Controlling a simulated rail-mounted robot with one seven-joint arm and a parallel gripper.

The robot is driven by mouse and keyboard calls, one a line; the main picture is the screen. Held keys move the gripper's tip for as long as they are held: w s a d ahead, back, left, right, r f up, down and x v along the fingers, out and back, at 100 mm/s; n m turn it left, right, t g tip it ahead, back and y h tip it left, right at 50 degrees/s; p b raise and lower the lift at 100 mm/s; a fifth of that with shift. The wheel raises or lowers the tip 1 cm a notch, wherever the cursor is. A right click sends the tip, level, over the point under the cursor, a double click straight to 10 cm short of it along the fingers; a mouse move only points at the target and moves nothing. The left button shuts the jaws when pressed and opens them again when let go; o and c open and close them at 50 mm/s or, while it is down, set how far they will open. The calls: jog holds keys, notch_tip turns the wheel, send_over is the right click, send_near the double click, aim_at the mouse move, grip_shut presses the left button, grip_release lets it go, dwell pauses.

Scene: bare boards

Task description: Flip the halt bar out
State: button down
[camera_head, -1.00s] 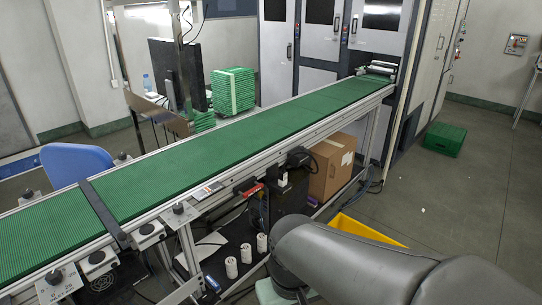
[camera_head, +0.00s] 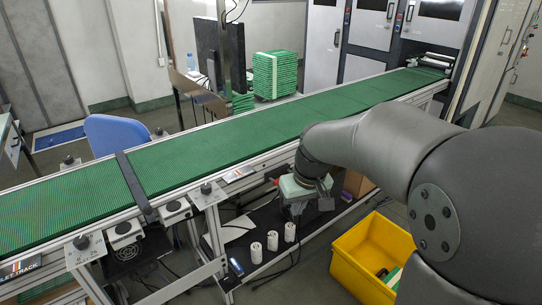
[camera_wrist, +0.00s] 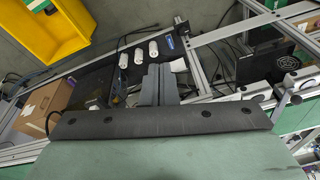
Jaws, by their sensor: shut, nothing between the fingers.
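A dark bar (camera_head: 133,182), which looks like the halt bar, lies across the green conveyor belt (camera_head: 215,150) at the left in the head view, with its near end at the front rail.
Knob boxes (camera_head: 205,190) line the front rail. White cylinders (camera_head: 273,240) stand on the dark shelf below. A yellow bin (camera_head: 345,272) is on the floor at right, and a cardboard box (camera_wrist: 42,108) shows left in the wrist view. Blue chair (camera_head: 118,136) behind the belt.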

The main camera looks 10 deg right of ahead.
jog(key=w+d+f+n+t+y+b, duration=0.1)
jog(key=w+f, duration=0.3)
jog(key=w, duration=0.7)
jog(key=w+d+f+n+t+y+b, duration=0.1)
jog(key=w+d+f+t, duration=0.1)
jog(key=w, duration=0.9)
jog(key=w+d+f+n+t+b, duration=0.1)
jog(key=w+f, duration=0.4)
jog(key=w, duration=0.6)
jog(key=shift+w+d+f+y, duration=0.3)
jog(key=shift+w+d+y, duration=0.1)
jog(key=shift+d, duration=0.45)
jog(key=p+x, duration=0.1)
jog(key=x, duration=0.9)
jog(key=shift+w+r, duration=0.1)
jog(key=shift+w, duration=0.05)
jog(key=shift+d, duration=0.1)
